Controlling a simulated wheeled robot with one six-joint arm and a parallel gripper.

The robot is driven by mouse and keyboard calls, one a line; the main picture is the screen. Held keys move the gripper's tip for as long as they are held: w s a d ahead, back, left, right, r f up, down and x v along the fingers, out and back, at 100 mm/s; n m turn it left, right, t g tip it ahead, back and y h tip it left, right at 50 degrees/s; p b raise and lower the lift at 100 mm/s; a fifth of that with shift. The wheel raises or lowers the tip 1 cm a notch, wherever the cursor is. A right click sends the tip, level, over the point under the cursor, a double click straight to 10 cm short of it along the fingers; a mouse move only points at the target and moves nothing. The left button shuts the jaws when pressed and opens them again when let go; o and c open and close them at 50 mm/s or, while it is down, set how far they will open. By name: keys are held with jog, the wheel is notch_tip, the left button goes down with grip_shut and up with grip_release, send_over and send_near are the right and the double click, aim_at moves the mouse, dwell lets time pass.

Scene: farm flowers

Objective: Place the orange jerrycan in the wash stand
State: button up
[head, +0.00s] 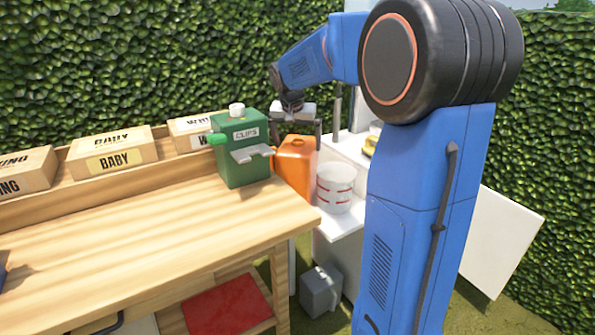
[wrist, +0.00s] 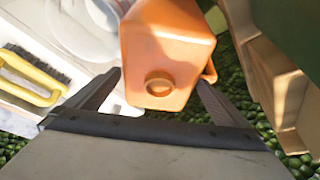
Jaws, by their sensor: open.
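My gripper (head: 300,132) is open and points down at the jerrycan's top. In the wrist view the jerrycan (wrist: 150,48) shows its round cap between the tips of my open gripper (wrist: 158,88). I cannot tell whether either finger touches it. The wash stand's white surface (wrist: 20,115) lies to its left there.
A green CLIPS can (head: 240,160) stands on the workbench (head: 130,235), close left of the jerrycan. A white bucket with red bands (head: 336,188) is close right. A yellow-handled brush (wrist: 30,80) lies on the wash stand. Labelled boxes (head: 113,152) line the bench's back.

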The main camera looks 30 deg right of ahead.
jog(key=shift+c, duration=0.6)
jog(key=c, duration=1.4)
jog(key=shift+r, duration=0.1)
